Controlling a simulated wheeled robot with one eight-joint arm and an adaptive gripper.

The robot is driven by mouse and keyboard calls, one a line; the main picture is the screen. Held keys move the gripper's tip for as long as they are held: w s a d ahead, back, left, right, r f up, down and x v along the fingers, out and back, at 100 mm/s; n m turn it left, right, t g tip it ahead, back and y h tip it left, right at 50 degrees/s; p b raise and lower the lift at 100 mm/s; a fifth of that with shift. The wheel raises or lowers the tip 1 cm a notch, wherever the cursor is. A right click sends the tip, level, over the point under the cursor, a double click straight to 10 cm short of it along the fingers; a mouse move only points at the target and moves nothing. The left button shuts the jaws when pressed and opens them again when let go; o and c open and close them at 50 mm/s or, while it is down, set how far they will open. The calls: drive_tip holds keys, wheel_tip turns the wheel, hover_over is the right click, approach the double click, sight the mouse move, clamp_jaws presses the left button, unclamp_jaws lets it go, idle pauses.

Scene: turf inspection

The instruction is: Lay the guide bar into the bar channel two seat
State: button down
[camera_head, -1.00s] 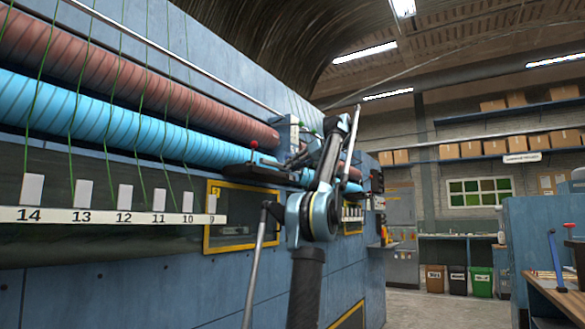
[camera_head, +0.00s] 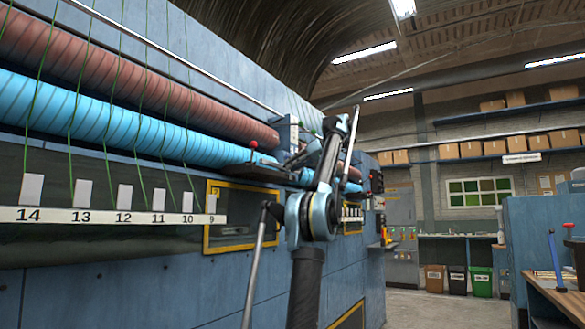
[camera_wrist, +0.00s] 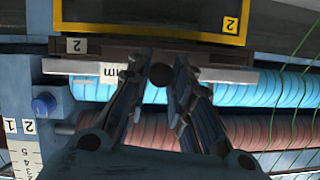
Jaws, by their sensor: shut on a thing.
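In the wrist view, the guide bar (camera_wrist: 228,75) is a long pale grey bar lying across the picture, with a white tag marked "MM". My gripper (camera_wrist: 160,72) is shut on its middle, with a dark round part between the fingertips. The bar channel two seat (camera_wrist: 77,45) is a dark brown strip with a "2" plate, running along the bar just above it in the picture. The bar looks close to the strip and nearly parallel, tilted slightly. I cannot tell whether they touch.
A yellow-framed window (camera_wrist: 243,20) marked "2" borders the channel. Blue (camera_head: 120,125) and red (camera_head: 100,65) ribbed rollers run along the machine. A blue knob (camera_wrist: 43,103) and a numbered scale (camera_wrist: 22,150) stand at left. Green yarns hang nearby. The floor (camera_head: 425,308) at right is clear.

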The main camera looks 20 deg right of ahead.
sight(285, 168)
drive_tip(key=shift+w+a, duration=0.75)
drive_tip(key=shift+w, duration=0.2)
drive_tip(key=shift+w+a, duration=0.75)
drive_tip(key=shift+w, duration=0.15)
idle(1.0)
drive_tip(key=shift+f, duration=1)
idle(0.4)
drive_tip(key=c, duration=1.3)
unclamp_jaws()
drive_tip(key=shift+c, duration=0.2)
drive_tip(key=v, duration=0.7)
drive_tip(key=shift+s+r, duration=0.1)
